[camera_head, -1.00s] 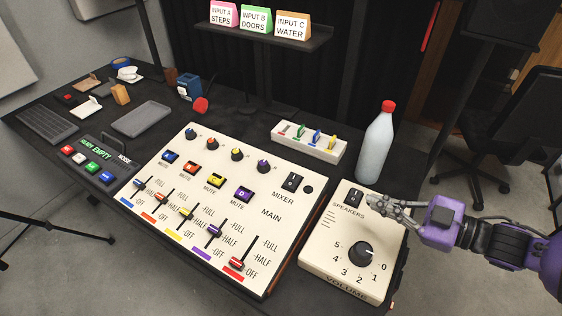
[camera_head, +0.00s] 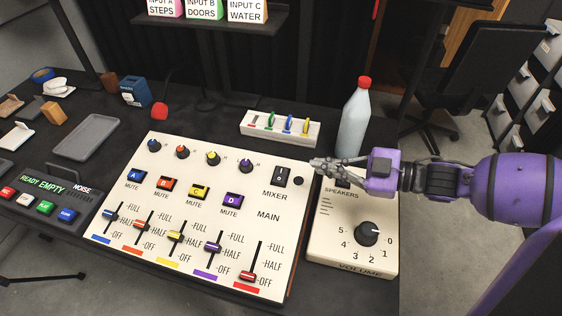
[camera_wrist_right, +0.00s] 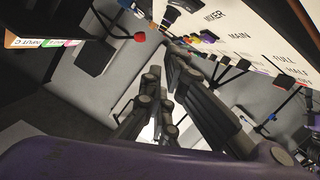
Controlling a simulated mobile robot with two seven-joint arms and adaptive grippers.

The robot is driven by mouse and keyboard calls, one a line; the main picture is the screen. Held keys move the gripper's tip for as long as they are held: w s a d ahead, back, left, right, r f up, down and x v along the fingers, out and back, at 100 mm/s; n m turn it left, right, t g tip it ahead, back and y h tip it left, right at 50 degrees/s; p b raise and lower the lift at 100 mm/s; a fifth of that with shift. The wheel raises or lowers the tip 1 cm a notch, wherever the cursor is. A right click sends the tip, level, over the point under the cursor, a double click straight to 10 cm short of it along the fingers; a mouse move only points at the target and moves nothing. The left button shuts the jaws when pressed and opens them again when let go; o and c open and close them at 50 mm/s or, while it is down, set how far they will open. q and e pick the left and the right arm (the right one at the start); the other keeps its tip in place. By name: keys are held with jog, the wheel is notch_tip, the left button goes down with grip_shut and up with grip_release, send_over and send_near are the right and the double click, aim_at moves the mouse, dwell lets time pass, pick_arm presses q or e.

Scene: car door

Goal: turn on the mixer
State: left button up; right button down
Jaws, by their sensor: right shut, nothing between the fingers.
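The mixer (camera_head: 150,205) is a cream panel with faders, coloured mute buttons and knobs, lying on the dark table. Its black power rocker switch (camera_head: 282,178) sits at the upper right, above the word MIXER, with a dark round spot beside it. My right gripper (camera_head: 318,165) is shut and empty, with its fingertips just right of the switch and over the panel's right edge. I cannot tell whether it touches anything. In the right wrist view the grey fingers (camera_wrist_right: 165,100) show with the mixer panel (camera_wrist_right: 255,35) behind. My left gripper is not in view.
The speaker box (camera_head: 345,250) with its volume knob (camera_head: 367,233) lies below my right gripper, its switch partly hidden. A bottle with a red cap (camera_head: 354,122) stands close behind the gripper. A white strip with coloured switches (camera_head: 280,128) lies behind the mixer.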

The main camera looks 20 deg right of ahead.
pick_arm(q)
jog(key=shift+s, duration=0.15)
pick_arm(e)
send_over(286, 177)
notch_tip(286, 177, down, 5)
jog(key=shift+s+a+r+b, duration=0.1)
jog(key=shift+a+b, duration=0.05)
jog(key=shift+b, duration=0.3)
jog(key=shift+f, duration=0.5)
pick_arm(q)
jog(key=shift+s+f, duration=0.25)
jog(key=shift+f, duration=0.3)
